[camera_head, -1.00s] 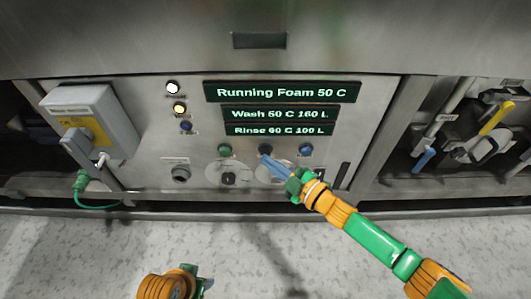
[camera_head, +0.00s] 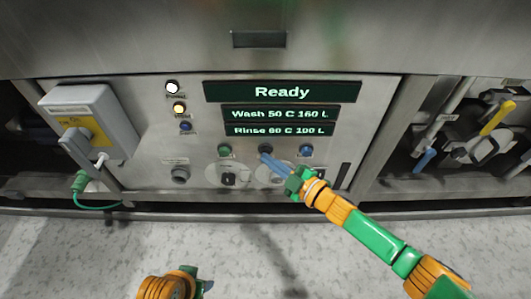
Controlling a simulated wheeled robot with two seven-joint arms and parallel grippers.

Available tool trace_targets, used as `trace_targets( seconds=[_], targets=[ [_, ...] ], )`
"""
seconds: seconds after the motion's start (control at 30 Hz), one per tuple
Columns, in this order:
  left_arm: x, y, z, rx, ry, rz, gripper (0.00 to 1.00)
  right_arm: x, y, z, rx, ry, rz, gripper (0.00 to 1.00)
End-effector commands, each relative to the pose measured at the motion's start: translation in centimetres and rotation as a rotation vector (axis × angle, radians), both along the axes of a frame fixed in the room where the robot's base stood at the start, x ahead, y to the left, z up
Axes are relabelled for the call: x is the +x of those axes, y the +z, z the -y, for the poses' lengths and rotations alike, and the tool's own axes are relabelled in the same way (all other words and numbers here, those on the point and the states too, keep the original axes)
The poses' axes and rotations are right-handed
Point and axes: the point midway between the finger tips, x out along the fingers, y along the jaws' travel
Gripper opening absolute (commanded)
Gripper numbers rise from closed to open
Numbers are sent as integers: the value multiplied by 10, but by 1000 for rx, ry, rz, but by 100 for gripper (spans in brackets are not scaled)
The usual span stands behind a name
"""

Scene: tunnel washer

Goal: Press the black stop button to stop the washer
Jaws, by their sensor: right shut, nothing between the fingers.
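The black stop button (camera_head: 265,149) is on the washer's control panel, between a green button (camera_head: 224,149) and a blue button (camera_head: 306,150). My right gripper (camera_head: 264,157) is shut and empty, with its blue fingertips at the lower edge of the black button. I cannot tell whether they touch it. The washer display (camera_head: 282,92) reads "Ready", above lines for Wash 50 C 160 L and Rinse 60 C 100 L.
A grey switch box (camera_head: 97,112) with a yellow label is at the left of the panel, with a green cable (camera_head: 95,206) below it. Indicator lamps (camera_head: 179,108) sit left of the display. Valves with a yellow handle (camera_head: 497,117) are at the right. The floor in front is clear.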

Motion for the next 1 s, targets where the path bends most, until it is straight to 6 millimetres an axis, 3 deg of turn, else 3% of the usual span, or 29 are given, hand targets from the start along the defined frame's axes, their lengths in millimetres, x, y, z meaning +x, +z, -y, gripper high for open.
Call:
trace_targets(
  seconds=[0.3, 0.63, 1.0],
  targets=[
    [0, 13, 0, 0, 0, 0, 50, -16, 1, 0, 0, 0, -2, 0],
    [0, 14, 0, 0, 0, 0, 50, -19, 0, 0, 0, -1, -1, 0],
    [0, 38, 0, 0, 0, 0, 50, -56, 2, 0, 1, 0, -4, 0]
  ],
)
